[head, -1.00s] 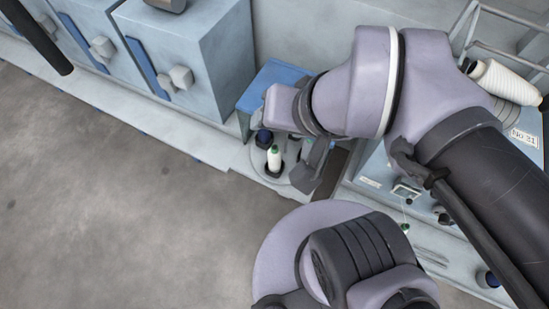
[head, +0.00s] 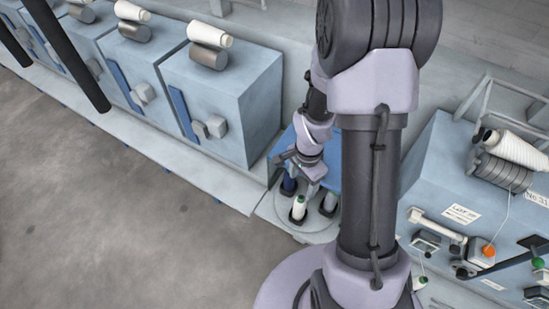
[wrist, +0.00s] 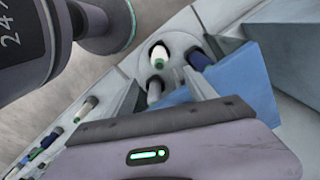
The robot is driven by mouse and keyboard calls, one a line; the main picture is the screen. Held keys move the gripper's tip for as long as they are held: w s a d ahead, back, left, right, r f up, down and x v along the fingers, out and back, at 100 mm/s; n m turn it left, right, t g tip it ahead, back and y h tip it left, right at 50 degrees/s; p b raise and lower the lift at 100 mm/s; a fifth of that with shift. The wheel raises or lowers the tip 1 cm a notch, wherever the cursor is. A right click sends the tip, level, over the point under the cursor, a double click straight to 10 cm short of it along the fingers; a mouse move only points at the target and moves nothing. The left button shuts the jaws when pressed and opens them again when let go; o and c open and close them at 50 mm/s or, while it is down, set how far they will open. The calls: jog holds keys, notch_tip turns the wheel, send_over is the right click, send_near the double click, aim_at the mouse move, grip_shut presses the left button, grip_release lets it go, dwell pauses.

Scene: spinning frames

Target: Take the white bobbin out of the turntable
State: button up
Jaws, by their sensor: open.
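The white bobbin (head: 299,207), with a green tip, stands upright in a dark holder on the round grey turntable (head: 318,226). In the wrist view the white bobbin (wrist: 160,53) is beyond my fingertips, on the turntable (wrist: 181,42). A navy bobbin (head: 289,184) and a grey one (head: 329,202) stand beside it. My gripper (head: 299,172) is above and behind the white bobbin in the head view, apart from it. In the wrist view my gripper (wrist: 166,86) is open, and the grey bobbin (wrist: 154,89) shows between its fingers.
A blue box (head: 331,160) is right behind the turntable. Blue machine cabinets (head: 222,95) stand at the left, and another machine (head: 460,215) with a spool, labels and knobs is at the right. The grey floor (head: 120,210) at the left is clear.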

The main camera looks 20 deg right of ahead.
aim_at(301, 198)
jog(key=f+b, duration=0.2)
jog(key=f, duration=0.4)
jog(key=f+b, duration=0.2)
jog(key=f, duration=0.5)
jog(key=shift+s+d+f, duration=0.15)
jog(key=shift+s, duration=0.05)
jog(key=f+b, duration=0.2)
jog(key=f, duration=0.3)
jog(key=shift+w+f+b, duration=0.1)
jog(key=shift+w+b, duration=0.1)
jog(key=shift+b, duration=0.2)
grip_shut()
